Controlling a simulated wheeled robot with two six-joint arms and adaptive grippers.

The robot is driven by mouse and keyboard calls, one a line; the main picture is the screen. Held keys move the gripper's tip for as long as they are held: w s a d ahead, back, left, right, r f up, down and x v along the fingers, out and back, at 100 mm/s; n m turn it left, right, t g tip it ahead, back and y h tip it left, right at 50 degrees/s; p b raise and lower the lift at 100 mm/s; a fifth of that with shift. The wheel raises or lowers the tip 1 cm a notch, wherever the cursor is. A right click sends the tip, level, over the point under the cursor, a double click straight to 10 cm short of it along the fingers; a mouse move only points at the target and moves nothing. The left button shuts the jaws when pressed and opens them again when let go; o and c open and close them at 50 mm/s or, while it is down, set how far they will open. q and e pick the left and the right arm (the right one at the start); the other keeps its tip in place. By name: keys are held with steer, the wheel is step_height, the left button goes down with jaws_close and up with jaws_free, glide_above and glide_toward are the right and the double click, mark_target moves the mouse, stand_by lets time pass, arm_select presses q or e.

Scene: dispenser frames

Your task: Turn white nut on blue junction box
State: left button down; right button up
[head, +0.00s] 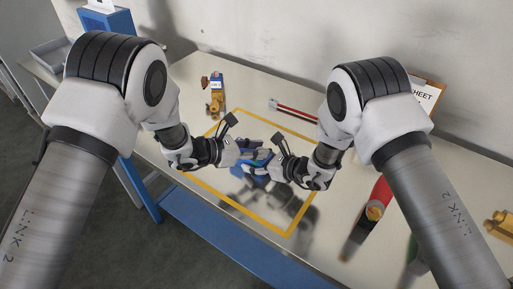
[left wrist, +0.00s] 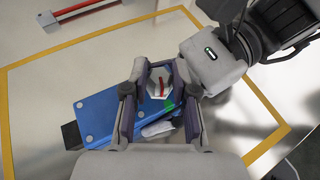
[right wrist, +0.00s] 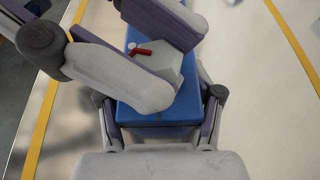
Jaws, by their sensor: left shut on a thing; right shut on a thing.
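The blue junction box (left wrist: 103,118) is held above the table inside the yellow-taped area. It also shows in the right wrist view (right wrist: 160,118) and, partly covered by the grippers, in the head view. The white nut (left wrist: 158,84) with a red mark sits at the box; it shows in the right wrist view too (right wrist: 165,66). My left gripper (left wrist: 160,80) is shut on the nut, one finger on each side. My right gripper (right wrist: 160,108) is shut on the box, its fingers along the two sides. The left fingers cross in front of the box's far part in the right wrist view.
Yellow tape (head: 277,229) marks a rectangle on the pale table. A brass valve with a blue top (head: 216,92) stands behind. A red cylindrical object (head: 378,196) lies at right, near brass parts (head: 500,224).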

arm_select(q)
steer(key=shift+s+d+n+t+y, duration=0.1)
steer(key=shift+n+t+y, duration=0.3)
steer(key=shift+n+t, duration=0.2)
steer(key=shift+s+d+n+t+y, duration=0.1)
steer(key=shift+n+t+y, duration=0.3)
steer(key=shift+n+t, duration=0.15)
steer(key=c, duration=0.9)
jaws_free()
steer(key=shift+a, duration=0.1)
steer(key=v, duration=1.2)
